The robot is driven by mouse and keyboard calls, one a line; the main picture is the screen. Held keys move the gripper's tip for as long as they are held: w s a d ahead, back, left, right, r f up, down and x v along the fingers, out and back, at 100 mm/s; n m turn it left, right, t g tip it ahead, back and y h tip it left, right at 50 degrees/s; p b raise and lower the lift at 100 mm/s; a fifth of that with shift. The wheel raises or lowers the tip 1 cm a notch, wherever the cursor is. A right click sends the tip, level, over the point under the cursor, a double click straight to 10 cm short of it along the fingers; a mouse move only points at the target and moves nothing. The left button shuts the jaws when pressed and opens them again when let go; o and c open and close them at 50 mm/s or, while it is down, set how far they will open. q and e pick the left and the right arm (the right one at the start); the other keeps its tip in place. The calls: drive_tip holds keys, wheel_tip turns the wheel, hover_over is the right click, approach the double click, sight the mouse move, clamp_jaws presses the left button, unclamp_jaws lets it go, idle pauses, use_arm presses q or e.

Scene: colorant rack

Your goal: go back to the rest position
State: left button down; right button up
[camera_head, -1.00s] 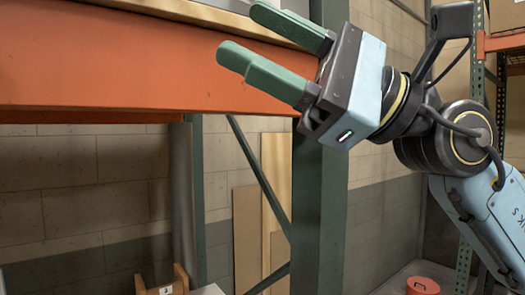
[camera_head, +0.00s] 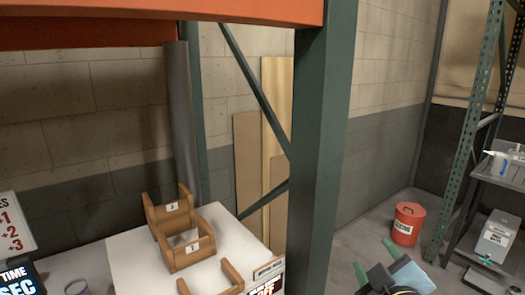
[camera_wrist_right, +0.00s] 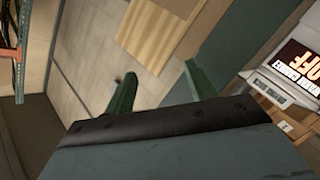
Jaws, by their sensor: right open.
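My right gripper (camera_head: 374,254) is low at the bottom right of the head view, in front of the floor. Its two green fingers are spread apart, also in the right wrist view (camera_wrist_right: 160,75), with nothing between them. My left gripper is not in view. Wooden holders with small number labels (camera_head: 192,250) stand on a white counter (camera_head: 130,262), left of my right gripper and apart from it.
A green rack upright (camera_head: 320,165) stands left of my right gripper, below an orange beam (camera_head: 160,22). A red bucket (camera_head: 407,224) stands on the floor behind it. A dark shelf with boxes (camera_head: 497,235) is at the right.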

drive_tip(key=s+f+m+g+y, duration=0.1)
drive_tip(key=s+f+m+g, duration=0.5)
drive_tip(key=s+f+g, duration=1.2)
drive_tip(key=s+f+t+b, duration=0.2)
drive_tip(key=s+f+b, duration=0.15)
drive_tip(key=f, duration=1.35)
drive_tip(key=s+f+t+b, duration=0.2)
drive_tip(key=s+f+b, duration=0.15)
drive_tip(key=f, duration=1.35)
drive_tip(key=s+d+f+b, duration=0.1)
drive_tip(key=s+f+b, duration=0.1)
drive_tip(key=s+f, duration=0.7)
drive_tip(key=s+d+f+g+b, duration=0.1)
drive_tip(key=s+d+f+b, duration=0.1)
drive_tip(key=s+f, duration=0.6)
wheel_tip(320, 180, down, 5)
drive_tip(key=shift+s+d+f+b, duration=0.1)
drive_tip(key=shift+s+d+b, duration=0.25)
drive_tip(key=shift+b, duration=0.35)
drive_tip(key=shift+a, duration=0.1)
